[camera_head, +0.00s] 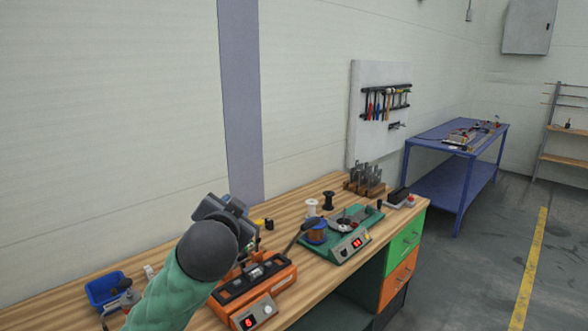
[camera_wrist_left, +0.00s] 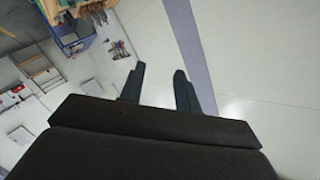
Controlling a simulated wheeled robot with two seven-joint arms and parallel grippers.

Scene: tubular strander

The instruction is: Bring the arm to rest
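My left arm, in a green sleeve (camera_head: 170,295) with a dark rounded wrist (camera_head: 207,250), reaches up from the bottom left in the head view. Its gripper (camera_head: 232,210) is above the wooden workbench, in front of the wall, and is partly hidden behind the wrist. In the left wrist view the two dark fingers of the gripper (camera_wrist_left: 160,82) stand apart, with only pale wall between them. The left gripper is open and empty. My right arm and gripper are not in view.
The wooden bench (camera_head: 300,218) carries an orange device (camera_head: 255,290), a green device (camera_head: 342,240), spools (camera_head: 327,201) and a blue bin (camera_head: 105,288). The orange device is close beside my left wrist in the picture. A blue table (camera_head: 455,140) stands farther back; the floor (camera_head: 480,250) at right is clear.

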